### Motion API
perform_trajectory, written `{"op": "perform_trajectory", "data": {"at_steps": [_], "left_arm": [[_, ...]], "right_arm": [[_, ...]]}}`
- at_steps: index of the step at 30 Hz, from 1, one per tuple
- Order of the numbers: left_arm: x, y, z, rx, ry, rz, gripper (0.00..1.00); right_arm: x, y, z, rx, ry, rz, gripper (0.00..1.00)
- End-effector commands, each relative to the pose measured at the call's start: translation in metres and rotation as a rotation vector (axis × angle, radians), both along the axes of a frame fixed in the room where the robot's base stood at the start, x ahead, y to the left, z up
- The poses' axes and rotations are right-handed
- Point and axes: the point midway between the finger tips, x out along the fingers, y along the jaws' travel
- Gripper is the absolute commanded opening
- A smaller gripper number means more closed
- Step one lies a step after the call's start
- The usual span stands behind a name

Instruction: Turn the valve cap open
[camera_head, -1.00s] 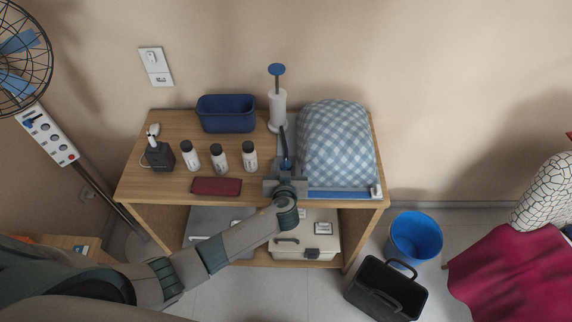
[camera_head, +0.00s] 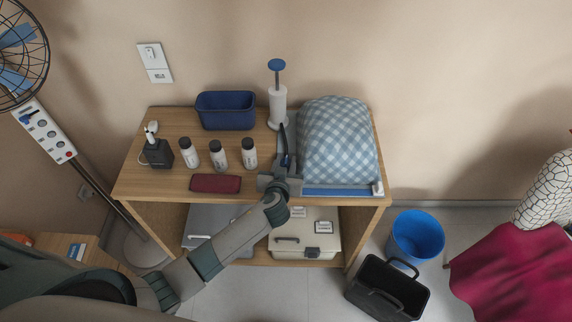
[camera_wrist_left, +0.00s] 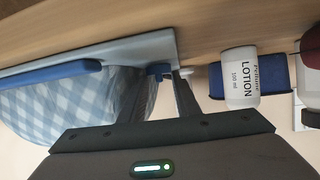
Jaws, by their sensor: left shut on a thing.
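A clear storage bag holding a blue-and-white checked bundle (camera_head: 337,140) lies on the right of the wooden shelf top, and also shows in the left wrist view (camera_wrist_left: 50,108). A blue strip (camera_head: 335,191) runs along its front edge. My left gripper (camera_head: 285,162) is at the bag's left side. In the left wrist view my left gripper (camera_wrist_left: 159,75) is shut on a small blue piece (camera_wrist_left: 158,69), which looks like the valve cap; the fingers hide much of it. I cannot tell how far it is turned. My right gripper is not in view.
A white pump with a blue handle (camera_head: 276,65) stands behind the gripper. A blue bin (camera_head: 226,111), several white bottles (camera_head: 219,156), a dark red pouch (camera_head: 215,183) and a black device (camera_head: 159,153) stand left. A blue bucket (camera_head: 416,237) and black basket (camera_head: 388,288) are on the floor.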

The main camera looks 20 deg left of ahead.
Motion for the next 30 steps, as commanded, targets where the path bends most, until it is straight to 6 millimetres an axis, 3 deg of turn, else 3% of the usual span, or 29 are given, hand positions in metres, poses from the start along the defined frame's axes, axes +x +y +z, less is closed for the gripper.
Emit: {"op": "perform_trajectory", "data": {"at_steps": [5, 18, 30], "left_arm": [[-0.001, 0.003, 0.0, 0.001, 0.0, -0.096, 0.07], [0.001, 0.008, 0.002, 0.004, 0.002, -0.358, 0.07], [0.0, 0.008, 0.0, 0.001, 0.001, -0.414, 0.07]], "right_arm": [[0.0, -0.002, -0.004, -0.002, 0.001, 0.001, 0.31], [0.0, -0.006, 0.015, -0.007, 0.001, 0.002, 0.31], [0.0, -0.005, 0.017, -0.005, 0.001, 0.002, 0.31]]}}
